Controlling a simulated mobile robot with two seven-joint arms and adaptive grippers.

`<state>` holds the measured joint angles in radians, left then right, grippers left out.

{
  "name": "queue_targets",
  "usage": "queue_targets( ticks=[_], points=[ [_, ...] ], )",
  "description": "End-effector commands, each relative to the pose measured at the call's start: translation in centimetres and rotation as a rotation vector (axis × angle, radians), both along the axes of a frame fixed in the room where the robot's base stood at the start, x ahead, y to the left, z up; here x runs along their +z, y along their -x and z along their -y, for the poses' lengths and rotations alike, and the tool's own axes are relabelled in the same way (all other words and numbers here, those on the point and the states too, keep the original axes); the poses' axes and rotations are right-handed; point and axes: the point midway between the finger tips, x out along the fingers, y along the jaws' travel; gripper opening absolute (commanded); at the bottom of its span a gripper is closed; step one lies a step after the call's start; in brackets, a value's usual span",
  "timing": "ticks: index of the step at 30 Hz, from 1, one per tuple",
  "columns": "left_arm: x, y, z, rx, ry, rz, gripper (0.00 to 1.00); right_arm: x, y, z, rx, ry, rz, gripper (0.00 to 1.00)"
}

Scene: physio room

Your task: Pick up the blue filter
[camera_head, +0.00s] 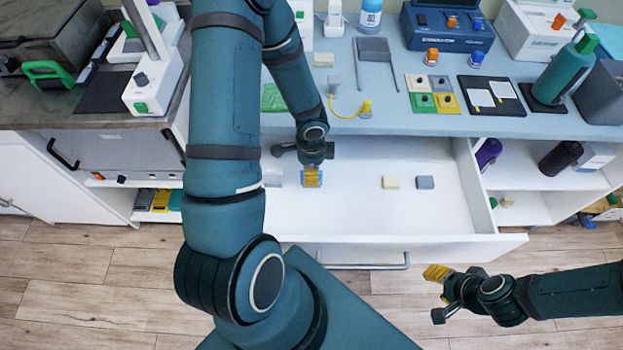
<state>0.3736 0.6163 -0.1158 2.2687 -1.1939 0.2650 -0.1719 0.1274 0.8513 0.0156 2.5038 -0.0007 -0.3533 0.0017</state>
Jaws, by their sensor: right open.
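The white drawer (350,222) is pulled out below the counter. My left gripper (311,178) reaches down into its left half, yellow fingertips low near the drawer floor. A little blue shows at the edges of these fingertips; it may be the blue filter, mostly hidden, and I cannot tell whether it is gripped. A pale block (272,180) lies just left of the fingertips, partly behind my arm. A cream block (390,182) and a grey block (425,183) lie further right in the drawer. My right gripper (437,274) is open, outside the drawer at its front right.
The blue-grey counter (395,125) above holds coloured squares (432,93), a black tray (490,95) and a green bottle (565,70). The drawer handle (365,266) sticks out in front. Open shelves with a black bottle (560,157) stand right. The drawer's right half is mostly clear.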

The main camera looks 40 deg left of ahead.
Motion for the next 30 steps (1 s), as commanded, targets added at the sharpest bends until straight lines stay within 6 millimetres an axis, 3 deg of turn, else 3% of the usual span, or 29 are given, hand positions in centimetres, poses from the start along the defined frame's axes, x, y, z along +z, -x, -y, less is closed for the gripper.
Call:
queue_targets(
  ticks=[9,10,14,30],
  points=[
    [-0.49,-0.02,0.04,0.000,0.001,0.001,0.50,-0.22,-0.08,0.01,-0.001,0.000,0.002,0.47],
    [-0.48,-0.02,0.04,0.000,0.001,0.001,0.46,-0.22,-0.08,0.01,-0.001,0.000,0.002,0.47],
    [-0.48,-0.01,0.03,0.000,0.001,0.001,0.01,-0.22,-0.08,0.01,-0.001,0.000,0.002,0.47],
    [-0.08,0.01,0.01,0.000,0.001,0.001,0.00,0.02,-0.05,0.01,0.000,0.000,0.001,0.47]
  ],
)
